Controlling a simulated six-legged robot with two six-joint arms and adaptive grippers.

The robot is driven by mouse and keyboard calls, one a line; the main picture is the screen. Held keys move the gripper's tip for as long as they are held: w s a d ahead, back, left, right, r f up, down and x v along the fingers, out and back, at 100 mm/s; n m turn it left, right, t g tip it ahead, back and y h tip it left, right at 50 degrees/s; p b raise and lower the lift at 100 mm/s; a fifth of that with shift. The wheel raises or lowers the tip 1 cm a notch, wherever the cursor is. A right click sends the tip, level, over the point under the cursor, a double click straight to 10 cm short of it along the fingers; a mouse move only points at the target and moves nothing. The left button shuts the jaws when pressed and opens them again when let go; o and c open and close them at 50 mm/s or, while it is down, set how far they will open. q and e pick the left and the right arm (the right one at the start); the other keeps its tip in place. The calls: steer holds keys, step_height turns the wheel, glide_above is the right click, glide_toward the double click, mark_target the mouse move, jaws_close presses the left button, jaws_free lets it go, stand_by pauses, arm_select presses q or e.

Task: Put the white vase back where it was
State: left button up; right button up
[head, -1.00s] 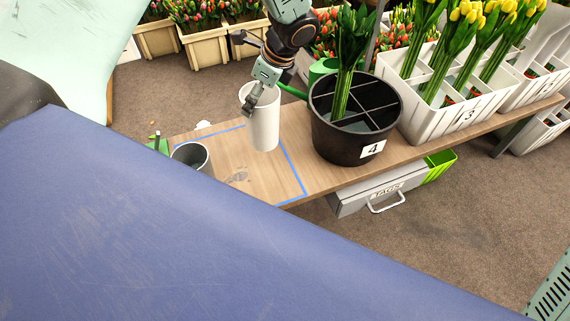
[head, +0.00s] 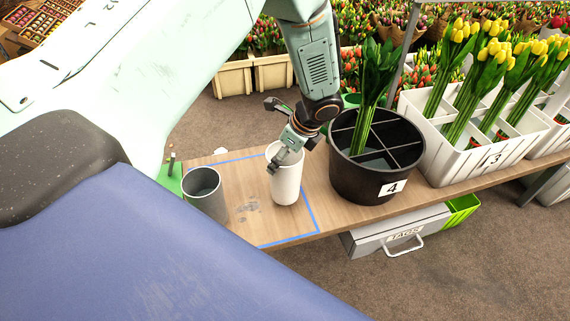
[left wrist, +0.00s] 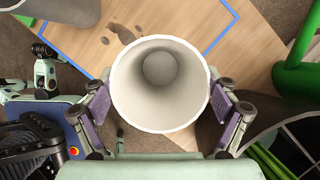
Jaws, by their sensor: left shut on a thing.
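The white vase (head: 286,182) is upright at the right part of the blue-taped area (head: 312,212) on the wooden table. I cannot tell whether its base touches the table or hangs just above it. My left gripper (head: 287,152) is shut on its upper part. In the left wrist view the white vase (left wrist: 160,84) shows from above, empty, between the two fingers of my left gripper (left wrist: 160,108). A dark stain (head: 248,208) marks the table left of the vase. My right gripper is not in view.
A grey cup (head: 205,197) stands left of the vase. A black bucket numbered 4 (head: 372,185) with green stems stands close on the right. A white crate numbered 3 (head: 470,158) holds yellow tulips further right. A grey tags box (head: 385,238) sits below the table edge.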

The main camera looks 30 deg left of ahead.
arm_select(q)
step_height(320, 180, down, 2)
steer(key=shift+f+b, duration=0.1)
steer(key=shift+b, duration=0.2)
steer(key=shift+w, duration=0.15)
steer(key=o, duration=1.6)
steer(key=shift+f, duration=0.2)
steer(key=shift+o, duration=0.2)
steer(key=shift+r, duration=0.15)
